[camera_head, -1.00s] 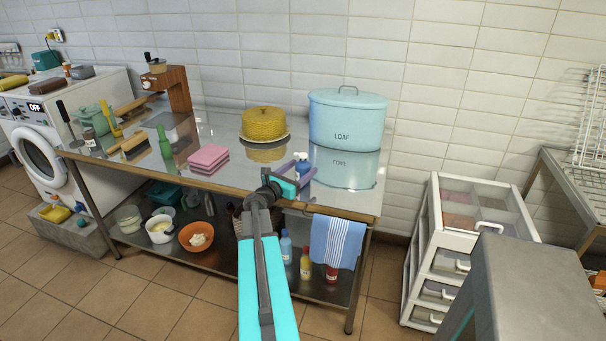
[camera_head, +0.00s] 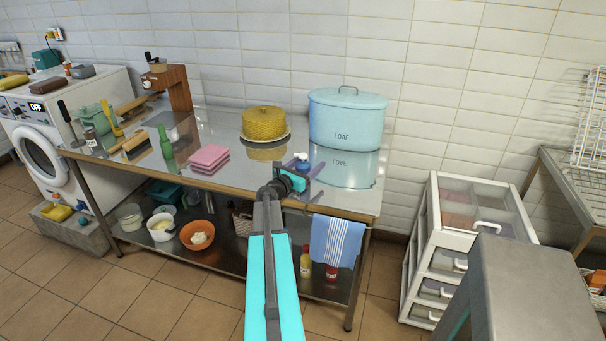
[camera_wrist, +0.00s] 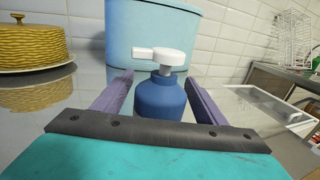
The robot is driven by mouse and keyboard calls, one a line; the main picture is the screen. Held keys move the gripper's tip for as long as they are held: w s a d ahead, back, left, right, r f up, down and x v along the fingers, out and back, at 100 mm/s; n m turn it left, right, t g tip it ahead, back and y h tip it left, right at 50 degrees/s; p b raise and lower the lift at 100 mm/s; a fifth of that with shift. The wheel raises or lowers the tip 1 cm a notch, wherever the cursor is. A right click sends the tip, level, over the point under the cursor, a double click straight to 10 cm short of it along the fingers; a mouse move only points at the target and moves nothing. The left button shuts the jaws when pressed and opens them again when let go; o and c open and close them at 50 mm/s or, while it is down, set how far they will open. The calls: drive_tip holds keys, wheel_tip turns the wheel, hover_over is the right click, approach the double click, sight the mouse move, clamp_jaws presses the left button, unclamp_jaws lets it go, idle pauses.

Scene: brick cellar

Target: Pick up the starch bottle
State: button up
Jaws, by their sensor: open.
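The starch bottle, a small blue bottle with a white pump top (camera_head: 302,157), stands upright on the steel table (camera_head: 232,185) in front of the light-blue loaf bin. In the wrist view the blue bottle (camera_wrist: 160,97) is between the two purple fingers of my gripper (camera_wrist: 158,92), which are spread with room on both sides. My gripper (camera_head: 304,180) is open and holds nothing. In the head view my arm hides most of the bottle's body.
The loaf bin (camera_head: 346,121) stands close behind the bottle. A yellow cake dome (camera_head: 264,123) and pink cloths (camera_head: 209,157) are to the left. A striped towel (camera_head: 335,241) hangs at the front edge. A white drawer unit (camera_head: 452,240) stands at right.

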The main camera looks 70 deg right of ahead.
drive_tip(key=c, duration=1.2)
drive_tip(key=shift+r, duration=0.1)
drive_tip(key=shift+r, duration=0.6)
drive_tip(key=a+r+b, duration=0.1)
drive_tip(key=a, duration=0.4)
drive_tip(key=w+a+r+b, duration=0.1)
drive_tip(key=a, duration=0.4)
drive_tip(key=w+a+r+b, duration=0.1)
drive_tip(key=a+b, duration=0.1)
drive_tip(key=a, duration=0.4)
drive_tip(key=shift+r, duration=0.3)
